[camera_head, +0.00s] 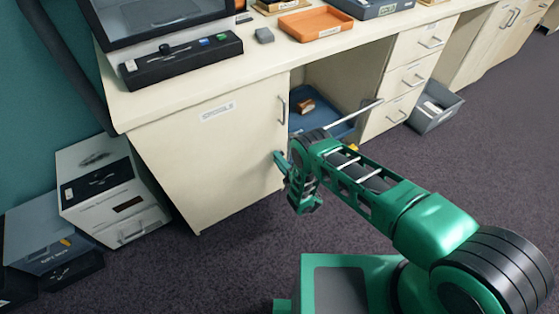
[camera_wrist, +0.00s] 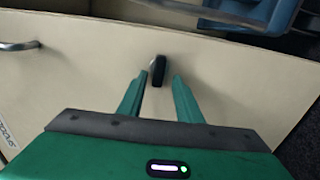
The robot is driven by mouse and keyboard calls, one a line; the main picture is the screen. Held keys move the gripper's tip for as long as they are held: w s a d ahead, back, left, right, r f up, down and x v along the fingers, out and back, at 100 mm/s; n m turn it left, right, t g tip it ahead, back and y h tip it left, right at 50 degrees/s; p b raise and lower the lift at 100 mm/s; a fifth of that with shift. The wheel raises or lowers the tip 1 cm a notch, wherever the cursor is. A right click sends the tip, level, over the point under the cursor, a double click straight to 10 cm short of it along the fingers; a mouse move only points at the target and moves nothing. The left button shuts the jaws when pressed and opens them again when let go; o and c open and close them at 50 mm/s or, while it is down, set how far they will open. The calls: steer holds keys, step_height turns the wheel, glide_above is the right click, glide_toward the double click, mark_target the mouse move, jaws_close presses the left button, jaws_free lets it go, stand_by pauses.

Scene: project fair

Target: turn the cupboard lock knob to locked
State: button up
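The cupboard door (camera_head: 215,150) is cream and shut, under the left part of the counter. In the wrist view the same door (camera_wrist: 80,75) fills most of the picture. The lock knob (camera_wrist: 158,70) is a small dark oval on it, its long side roughly upright in that view. My gripper (camera_wrist: 160,76) is open, one green finger on each side of the knob, with a visible gap to each finger. In the head view my gripper (camera_head: 279,161) is at the door's right edge, below the handle, and the knob cannot be made out there.
The door's metal handle (camera_head: 282,109) is just above my gripper; it also shows in the wrist view (camera_wrist: 20,46). An open bay with a blue bin (camera_head: 335,125) is to the right. White drawers (camera_head: 415,75) stand beyond. Boxes (camera_head: 110,190) sit on the floor at left.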

steer(key=shift+w+d+r, duration=0.1)
steer(key=v, duration=1)
steer(key=shift+s+d, duration=0.25)
steer(key=shift+s, duration=0.05)
